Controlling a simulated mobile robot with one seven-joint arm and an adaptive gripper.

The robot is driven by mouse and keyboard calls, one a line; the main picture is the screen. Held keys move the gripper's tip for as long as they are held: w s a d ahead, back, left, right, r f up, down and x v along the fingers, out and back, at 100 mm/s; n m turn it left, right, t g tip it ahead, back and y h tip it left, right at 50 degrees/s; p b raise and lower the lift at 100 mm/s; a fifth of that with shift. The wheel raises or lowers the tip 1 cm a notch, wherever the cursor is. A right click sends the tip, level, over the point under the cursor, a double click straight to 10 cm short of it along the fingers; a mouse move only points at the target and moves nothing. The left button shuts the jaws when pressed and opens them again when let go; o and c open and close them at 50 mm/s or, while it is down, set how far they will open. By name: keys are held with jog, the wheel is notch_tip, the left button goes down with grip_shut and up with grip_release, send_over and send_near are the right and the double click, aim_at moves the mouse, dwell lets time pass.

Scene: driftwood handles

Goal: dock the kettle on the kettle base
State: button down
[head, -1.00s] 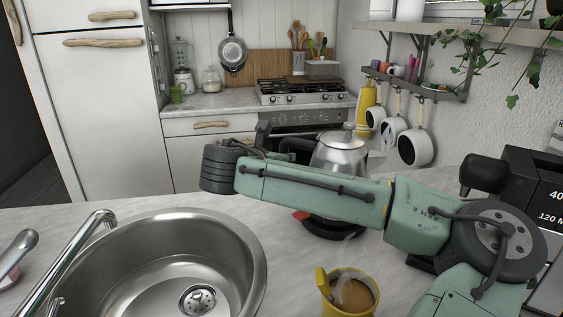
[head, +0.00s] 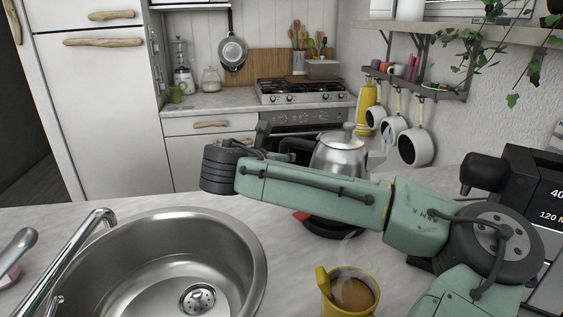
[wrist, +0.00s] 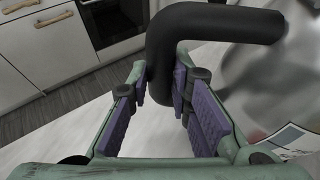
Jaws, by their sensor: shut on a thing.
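The kettle (head: 342,157) is polished metal with a lidded top and a black handle, upright behind my forearm in the head view. The black kettle base (head: 328,230), with a red part at its left, shows below my forearm on the counter. My forearm hides the space between kettle and base, so I cannot tell whether they touch. In the wrist view, my gripper (wrist: 166,84) has its purple-padded fingers on either side of the black kettle handle (wrist: 205,22), shut on it. The kettle's shiny body (wrist: 262,80) is at the right there.
A yellow mug (head: 347,292) of steaming brown drink stands in front of the base. A round steel sink (head: 255,262) with a tap (head: 75,255) is at the left. A black appliance (head: 535,185) stands at the right. A printed sheet (wrist: 290,140) lies below the kettle in the wrist view.

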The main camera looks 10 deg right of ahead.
jog(key=shift+f, duration=0.35)
jog(key=c, duration=1.8)
grip_release()
jog(key=shift+o, duration=0.2)
jog(key=v, duration=1.1)
jog(key=shift+f, duration=0.15)
jog(key=shift+a, duration=0.1)
